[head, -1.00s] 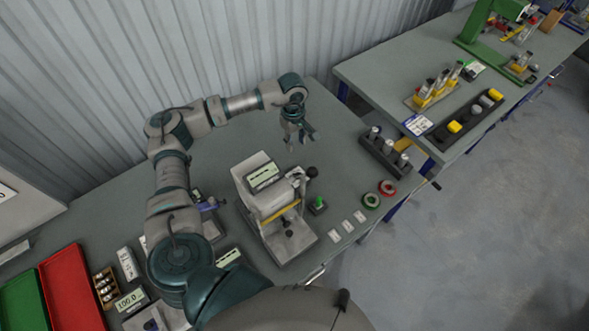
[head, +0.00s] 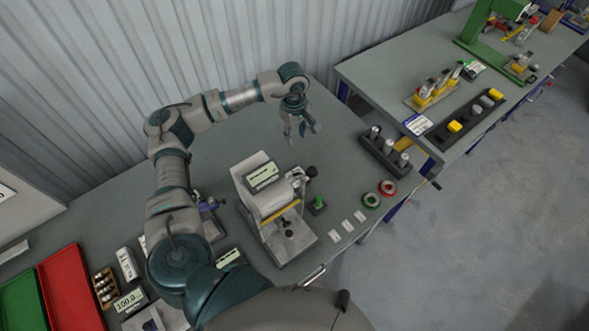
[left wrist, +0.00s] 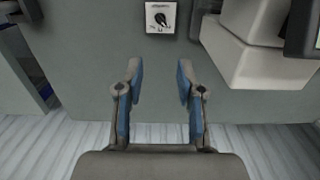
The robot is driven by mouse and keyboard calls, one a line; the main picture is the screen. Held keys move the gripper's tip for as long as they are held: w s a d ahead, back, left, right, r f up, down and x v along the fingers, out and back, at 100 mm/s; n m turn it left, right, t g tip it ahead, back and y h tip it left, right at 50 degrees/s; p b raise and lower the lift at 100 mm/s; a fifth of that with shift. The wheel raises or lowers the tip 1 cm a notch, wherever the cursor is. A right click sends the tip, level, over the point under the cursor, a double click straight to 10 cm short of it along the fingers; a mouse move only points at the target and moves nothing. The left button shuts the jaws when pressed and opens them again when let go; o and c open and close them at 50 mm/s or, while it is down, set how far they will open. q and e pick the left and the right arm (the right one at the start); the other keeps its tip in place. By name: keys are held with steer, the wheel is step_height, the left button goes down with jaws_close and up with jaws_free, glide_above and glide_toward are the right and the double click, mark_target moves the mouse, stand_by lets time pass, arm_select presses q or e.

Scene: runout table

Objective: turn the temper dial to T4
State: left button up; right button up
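The likely temper dial (left wrist: 161,17) is a small white plate with a black pointer knob, at the top middle of the left wrist view. Its lettering is too small to read, so I cannot tell its setting. I cannot pick it out in the head view. My left gripper (head: 303,131) is open and empty above the table, behind the grey-white press (head: 265,205). In the left wrist view the parted fingers (left wrist: 160,65) point towards the dial, apart from it. My right gripper is not in view.
The press housing (left wrist: 258,50) stands close to the dial's right in the left wrist view. A green-knobbed block (head: 317,205), a green ring (head: 371,200) and a red ring (head: 388,188) lie right of the press. A dark rack (head: 386,153) holds several pieces.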

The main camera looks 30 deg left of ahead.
arm_select(q)
step_height(320, 180, up, 10)
steer(key=shift+d+f, duration=0.15)
steer(key=shift+f, duration=0.05)
stand_by(0.5)
